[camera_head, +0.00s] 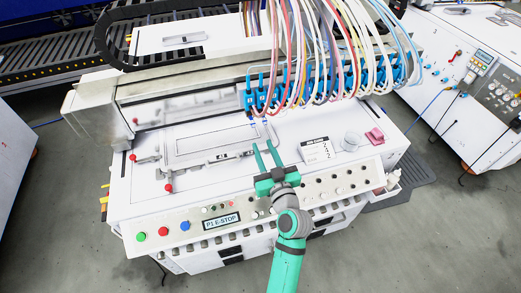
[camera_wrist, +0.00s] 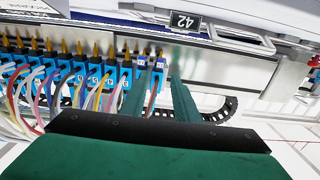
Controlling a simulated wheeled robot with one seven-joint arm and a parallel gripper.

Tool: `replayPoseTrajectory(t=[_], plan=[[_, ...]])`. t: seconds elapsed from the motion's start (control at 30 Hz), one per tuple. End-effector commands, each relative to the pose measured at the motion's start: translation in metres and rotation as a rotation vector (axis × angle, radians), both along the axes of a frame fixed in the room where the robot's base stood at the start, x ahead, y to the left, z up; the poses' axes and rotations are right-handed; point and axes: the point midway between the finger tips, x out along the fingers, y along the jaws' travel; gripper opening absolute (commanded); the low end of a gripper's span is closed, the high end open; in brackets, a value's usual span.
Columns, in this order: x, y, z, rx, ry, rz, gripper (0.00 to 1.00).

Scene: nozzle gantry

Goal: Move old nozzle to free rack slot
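A row of blue nozzles (camera_head: 300,88) with coloured hoses hangs along the gantry. In the wrist view the blue nozzles (camera_wrist: 60,73) have gold-coloured tips, and several carry small number labels. I cannot tell which one is the old nozzle. My gripper (camera_head: 263,143) is in front of and below the left end of the row in the head view. In the wrist view its two green fingers (camera_wrist: 160,70) are apart, and the end nozzle (camera_wrist: 157,78) shows in the gap between them. No contact is visible. I cannot make out a free rack slot.
The white machine top (camera_head: 150,193) carries a box with printed text (camera_head: 317,150), a clear cup (camera_head: 351,140) and a pink block (camera_head: 375,136). A button panel (camera_head: 205,222) runs along the front. Hoses (camera_head: 330,35) crowd above the nozzles. A sign reading 42 (camera_wrist: 185,21) shows upside down.

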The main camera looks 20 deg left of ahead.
Motion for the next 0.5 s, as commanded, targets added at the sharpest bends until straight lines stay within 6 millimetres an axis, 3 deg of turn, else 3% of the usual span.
replayPoseTrajectory(t=[0.5], plan=[[0.034,0.025,0.001,0.002,-0.001,0.002,0.28]])
